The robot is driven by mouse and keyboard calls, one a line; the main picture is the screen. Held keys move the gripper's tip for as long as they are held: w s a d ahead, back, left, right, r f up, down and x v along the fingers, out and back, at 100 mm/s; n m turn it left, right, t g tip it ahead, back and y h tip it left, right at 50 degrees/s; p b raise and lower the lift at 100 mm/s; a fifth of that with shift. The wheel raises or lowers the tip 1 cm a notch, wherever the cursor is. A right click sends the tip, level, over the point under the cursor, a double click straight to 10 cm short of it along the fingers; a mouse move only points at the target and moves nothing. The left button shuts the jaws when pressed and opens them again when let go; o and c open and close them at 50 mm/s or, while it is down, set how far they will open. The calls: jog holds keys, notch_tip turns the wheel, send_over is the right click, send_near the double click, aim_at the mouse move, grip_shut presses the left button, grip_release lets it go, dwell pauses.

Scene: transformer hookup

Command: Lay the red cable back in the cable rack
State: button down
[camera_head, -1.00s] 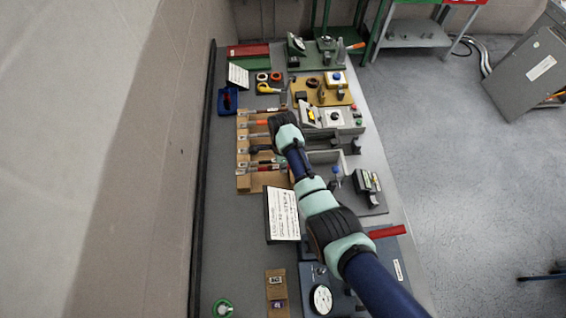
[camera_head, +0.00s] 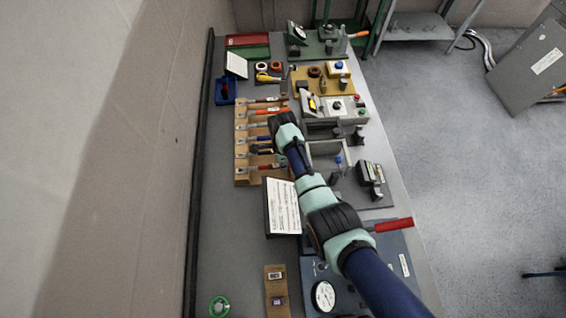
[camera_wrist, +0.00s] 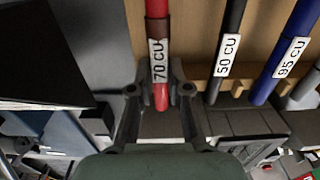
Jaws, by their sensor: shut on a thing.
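The red cable (camera_wrist: 157,9), with a dark sleeve and a white tag reading 70 CU, runs between the two fingers of my gripper (camera_wrist: 159,90) in the wrist view. The fingers are shut on it near its red end. Behind it is the wooden cable rack (camera_wrist: 189,45), which also shows in the head view (camera_head: 242,142). The red cable lies at the rack's near end in the head view (camera_head: 272,168). I cannot tell whether it rests fully on the rack. My fingertips are hidden behind the wrist in the head view.
A black cable (camera_wrist: 231,25) tagged 50 CU and a blue cable (camera_wrist: 293,38) tagged 95 CU lie to the right of the red one. A printed board (camera_head: 284,206) stands close to the rack's near end. Open tabletop (camera_head: 232,222) lies left of the board.

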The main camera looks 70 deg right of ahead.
jog(key=shift+f, duration=0.3)
dwell(0.6)
jog(key=c, duration=1)
grip_release()
jog(key=shift+c, duration=0.2)
notch_tip(320, 180, up, 7)
jog(key=p, duration=0.6)
jog(key=shift+r+p, duration=0.15)
jog(key=shift+p, duration=0.25)
